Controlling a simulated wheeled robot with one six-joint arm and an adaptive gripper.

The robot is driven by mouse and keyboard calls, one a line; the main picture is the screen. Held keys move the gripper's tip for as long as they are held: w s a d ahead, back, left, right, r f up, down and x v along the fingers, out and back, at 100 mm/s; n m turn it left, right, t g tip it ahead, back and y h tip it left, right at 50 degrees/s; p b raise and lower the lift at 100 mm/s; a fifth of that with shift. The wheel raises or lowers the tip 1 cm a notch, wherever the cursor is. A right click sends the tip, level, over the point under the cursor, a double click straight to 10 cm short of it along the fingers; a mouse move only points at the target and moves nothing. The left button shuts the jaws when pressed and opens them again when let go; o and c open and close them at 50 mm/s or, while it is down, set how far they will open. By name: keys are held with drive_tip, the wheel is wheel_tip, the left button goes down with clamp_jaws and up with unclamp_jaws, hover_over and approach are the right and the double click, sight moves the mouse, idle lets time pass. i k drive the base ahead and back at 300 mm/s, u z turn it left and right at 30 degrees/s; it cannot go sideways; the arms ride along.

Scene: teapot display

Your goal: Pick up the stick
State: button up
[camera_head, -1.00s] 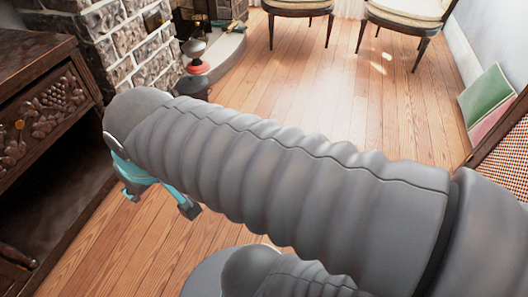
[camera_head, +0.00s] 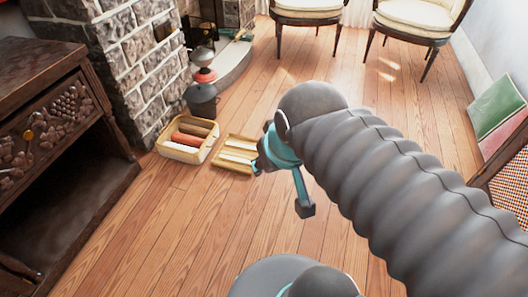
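My gripper (camera_head: 281,189) is teal with dark fingertips. It hangs from the grey arm in the middle of the view, its two fingers apart, with nothing seen between them. A shallow light-wood tray (camera_head: 222,168) lies on the floor just left of my gripper and holds pale stick-like bars (camera_head: 238,152). My gripper partly covers its right end. A basket (camera_head: 163,152) left of the tray holds reddish-brown and white roll-shaped pieces (camera_head: 190,138). I cannot tell which piece is the task's stick.
A dark pot (camera_head: 202,101) stands behind the basket near the stone fireplace (camera_head: 140,70). A carved wooden cabinet (camera_head: 50,130) is at the left. Two chairs (camera_head: 305,16) stand at the back. Framed panels (camera_head: 497,105) lean at the right. The wooden floor (camera_head: 190,225) in front is clear.

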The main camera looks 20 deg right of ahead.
sight(245, 163)
drive_tip(key=z, duration=0.55)
drive_tip(key=i, duration=1.35)
drive_tip(key=u, duration=0.7)
